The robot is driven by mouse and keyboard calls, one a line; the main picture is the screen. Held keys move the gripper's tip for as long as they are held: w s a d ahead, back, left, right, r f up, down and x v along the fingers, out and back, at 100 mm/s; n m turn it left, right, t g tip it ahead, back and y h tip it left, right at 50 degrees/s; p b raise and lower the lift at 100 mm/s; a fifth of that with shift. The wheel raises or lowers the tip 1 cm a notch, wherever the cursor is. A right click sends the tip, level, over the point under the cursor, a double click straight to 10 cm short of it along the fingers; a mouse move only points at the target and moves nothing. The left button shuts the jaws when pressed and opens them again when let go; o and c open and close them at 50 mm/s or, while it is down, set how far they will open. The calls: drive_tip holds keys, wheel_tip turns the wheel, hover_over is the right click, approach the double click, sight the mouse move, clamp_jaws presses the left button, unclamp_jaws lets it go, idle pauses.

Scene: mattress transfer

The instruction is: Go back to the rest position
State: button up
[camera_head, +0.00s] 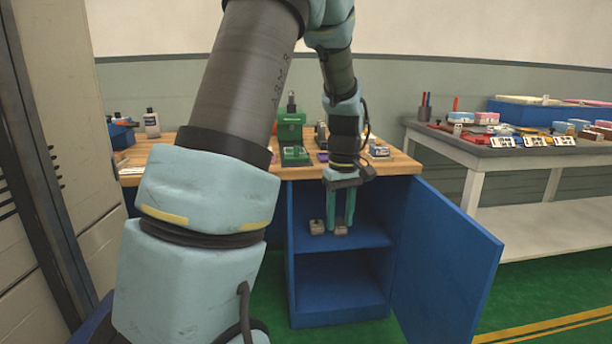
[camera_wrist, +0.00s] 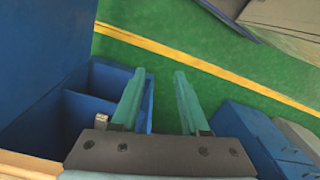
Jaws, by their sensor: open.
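My gripper (camera_head: 341,212) hangs pointing down in front of the open blue cabinet (camera_head: 292,268) under the wooden workbench. Its two teal fingers are apart, with nothing seen between them in the wrist view (camera_wrist: 157,92). In the head view two small tan-grey blocks (camera_head: 317,227) show at shelf height by the fingertips, one left of them and one (camera_head: 340,231) just below. Whether the fingers touch a block cannot be told. A small metallic piece (camera_wrist: 121,127) shows beside the left finger in the wrist view.
The cabinet door (camera_head: 450,262) stands open to the right. The wooden worktop (camera_head: 398,163) above carries a green device (camera_head: 290,125) and small parts. A grey table (camera_head: 470,150) with many items stands at right. Green floor (camera_head: 540,290) with a yellow line is clear.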

drive_tip(key=s+a+f+m+t+b, duration=0.1)
drive_tip(key=s+a+f+m, duration=0.15)
drive_tip(key=s+a, duration=0.5)
drive_tip(key=s+a+f+m+t+b, duration=0.1)
drive_tip(key=s+a+m, duration=0.2)
drive_tip(key=s+a, duration=0.4)
wheel_tip(320, 180, up, 17)
drive_tip(key=w+p, duration=0.2)
drive_tip(key=p, duration=1.5)
drive_tip(key=shift+r, duration=0.2)
